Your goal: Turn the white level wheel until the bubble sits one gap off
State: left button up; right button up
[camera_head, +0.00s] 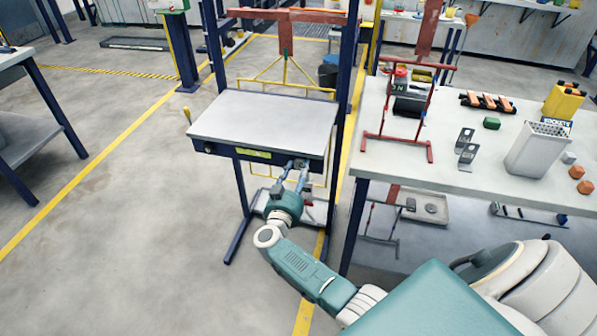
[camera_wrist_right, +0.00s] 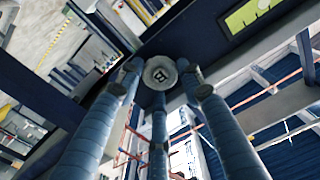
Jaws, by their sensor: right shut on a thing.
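A round off-white wheel (camera_wrist_right: 160,73) with a dark mark on its face shows in the right wrist view, on the dark blue front rail of a small table. My right gripper (camera_wrist_right: 160,80) has its three blue fingers shut around the wheel's rim. In the head view my right gripper (camera_head: 297,168) reaches the rail's right part and hides the wheel. A yellow-green level strip (camera_head: 253,154) sits mid-rail; part of it shows in the right wrist view (camera_wrist_right: 246,15). The bubble is too small to make out. My left gripper is not in view.
The small table's grey top (camera_head: 265,118) is bare. A yellow-handled item (camera_head: 187,115) stands at its left edge. A workbench (camera_head: 405,165) to the right carries a red stand (camera_head: 398,140), a grey bin (camera_head: 538,150) and small parts. The floor to the left is clear.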

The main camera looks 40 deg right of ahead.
jog(key=shift+a+f+m, duration=0.1)
jog(key=shift+f+m, duration=0.1)
jog(key=shift+m, duration=0.2)
jog(key=shift+f+m+b, duration=0.1)
jog(key=shift+m+b, duration=0.2)
jog(key=shift+m, duration=0.6)
jog(key=shift+m+b, duration=0.55)
jog(key=shift+m, duration=1.25)
jog(key=o, duration=0.8)
jog(key=shift+o, duration=0.4)
